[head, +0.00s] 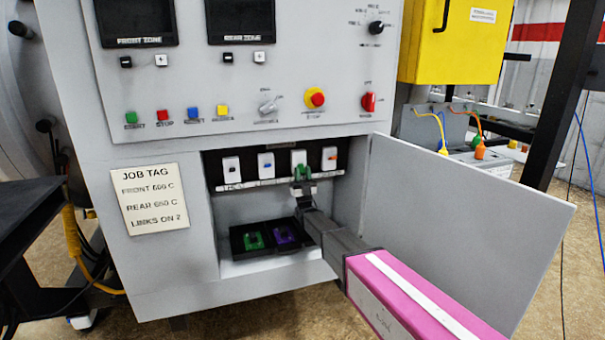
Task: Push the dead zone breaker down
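Four breakers sit in a row inside the open compartment of the grey cabinet. From left they are a white one with a dark toggle (231,168), one with a blue toggle (266,164), one whose toggle is hidden (298,156), and one with an orange toggle (330,157). The label strip (250,184) below them is too small to read, so I cannot tell which is the dead zone breaker. My gripper (301,174) is in front of the third breaker, with something green at its tip. Contact and finger gap are unclear.
The compartment door (460,215) stands open at right, beside my arm. A black tray (238,246) with green (254,240) and purple (286,234) pieces lies on the compartment floor. A job tag (148,198) reads front 600 C, rear 650 C, links on 2.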

